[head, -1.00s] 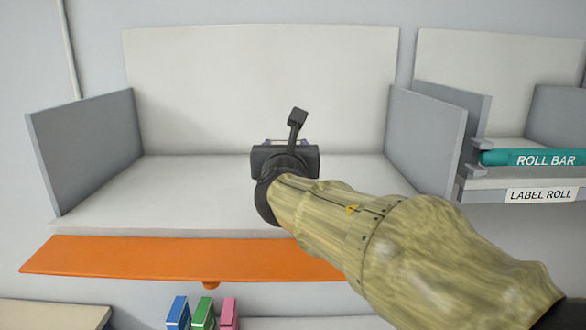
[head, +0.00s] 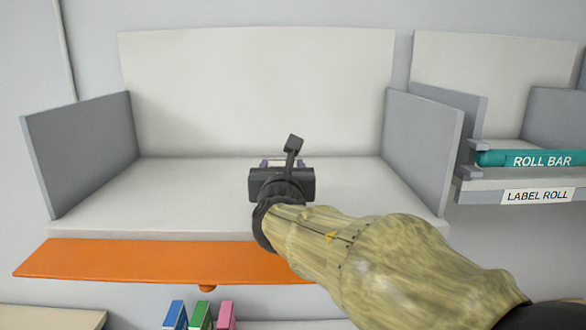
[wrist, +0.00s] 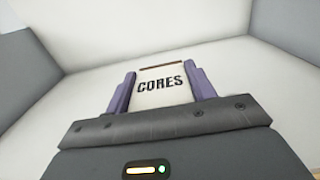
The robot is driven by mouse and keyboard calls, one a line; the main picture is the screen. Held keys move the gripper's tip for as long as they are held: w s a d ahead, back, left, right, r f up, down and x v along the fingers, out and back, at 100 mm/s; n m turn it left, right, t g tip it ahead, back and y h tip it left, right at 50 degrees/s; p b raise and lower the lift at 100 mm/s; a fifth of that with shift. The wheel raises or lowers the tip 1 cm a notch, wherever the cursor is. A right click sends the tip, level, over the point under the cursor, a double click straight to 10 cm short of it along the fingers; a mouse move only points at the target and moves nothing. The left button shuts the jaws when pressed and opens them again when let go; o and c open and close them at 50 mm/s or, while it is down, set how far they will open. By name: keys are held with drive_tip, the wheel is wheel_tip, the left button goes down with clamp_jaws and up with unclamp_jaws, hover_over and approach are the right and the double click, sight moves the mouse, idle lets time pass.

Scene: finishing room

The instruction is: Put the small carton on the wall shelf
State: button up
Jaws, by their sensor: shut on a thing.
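The small carton (wrist: 161,86), white with a dark "CORES" label, shows in the wrist view between the two purple fingers of my gripper (wrist: 162,88). My gripper is shut on it. In the head view my gripper (head: 281,163) is over the wall shelf (head: 150,205), near the middle of its width, and its dark body hides most of the carton. The shelf is white with grey side panels and a pale back panel. I cannot tell whether the carton touches the shelf surface.
An orange flap (head: 140,260) runs along the shelf's front edge. Grey side panels (head: 80,152) bound the shelf left and right. A second shelf at right holds a teal roll bar (head: 525,159). Several coloured boxes (head: 200,314) stand below. The shelf surface beside my gripper is clear.

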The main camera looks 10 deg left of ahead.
drive_tip(key=o, duration=1.1)
drive_tip(key=shift+r, duration=0.1)
drive_tip(key=shift+s, duration=0.5)
drive_tip(key=b+v, duration=0.3)
drive_tip(key=v, duration=0.8)
